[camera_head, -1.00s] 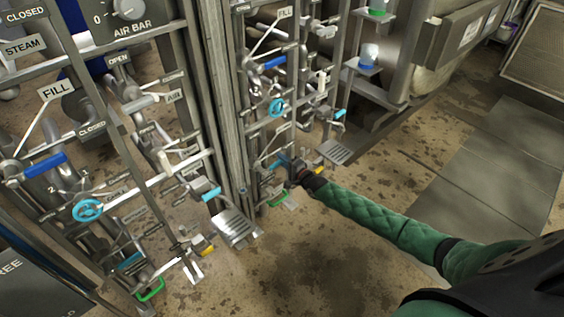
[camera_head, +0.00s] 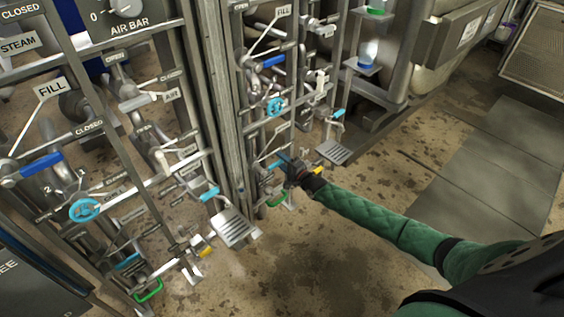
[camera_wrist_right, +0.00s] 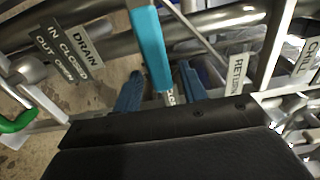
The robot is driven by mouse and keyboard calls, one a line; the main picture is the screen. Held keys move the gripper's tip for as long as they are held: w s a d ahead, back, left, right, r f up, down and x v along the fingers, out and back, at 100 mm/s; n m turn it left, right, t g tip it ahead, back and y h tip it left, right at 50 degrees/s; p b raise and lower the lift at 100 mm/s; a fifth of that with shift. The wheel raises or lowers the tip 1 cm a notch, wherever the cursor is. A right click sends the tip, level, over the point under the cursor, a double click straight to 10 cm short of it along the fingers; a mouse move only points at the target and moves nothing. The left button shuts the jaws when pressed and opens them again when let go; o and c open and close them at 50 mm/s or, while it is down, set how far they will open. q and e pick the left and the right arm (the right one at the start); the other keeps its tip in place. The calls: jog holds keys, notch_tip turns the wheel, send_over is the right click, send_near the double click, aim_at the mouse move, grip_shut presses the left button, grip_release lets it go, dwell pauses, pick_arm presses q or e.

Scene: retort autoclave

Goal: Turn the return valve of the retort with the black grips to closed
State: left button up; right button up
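My right gripper (camera_head: 284,160) is low at the middle valve panel in the head view. In the right wrist view its two blue fingers (camera_wrist_right: 160,80) stand apart, one on each side of a cyan lever handle (camera_wrist_right: 149,48). The gripper is open; I see gaps between the fingers and the handle. A RETURN label (camera_wrist_right: 237,75) is just right of the fingers. The handle's pivot is hidden. I cannot make out black grips on either retort. My left gripper is not in view.
A DRAIN label (camera_wrist_right: 70,50) and a green handle (camera_wrist_right: 15,123) are left of the fingers. A yellow handle (camera_head: 321,170) and a foot pedal (camera_head: 334,152) are close to my right gripper. Another valve panel with a blue lever (camera_head: 42,165) is at left. The floor at right is clear.

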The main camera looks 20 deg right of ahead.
jog(key=shift+s, duration=0.15)
jog(key=v, duration=0.7)
jog(key=shift+s, duration=0.25)
jog(key=shift+d, duration=0.15)
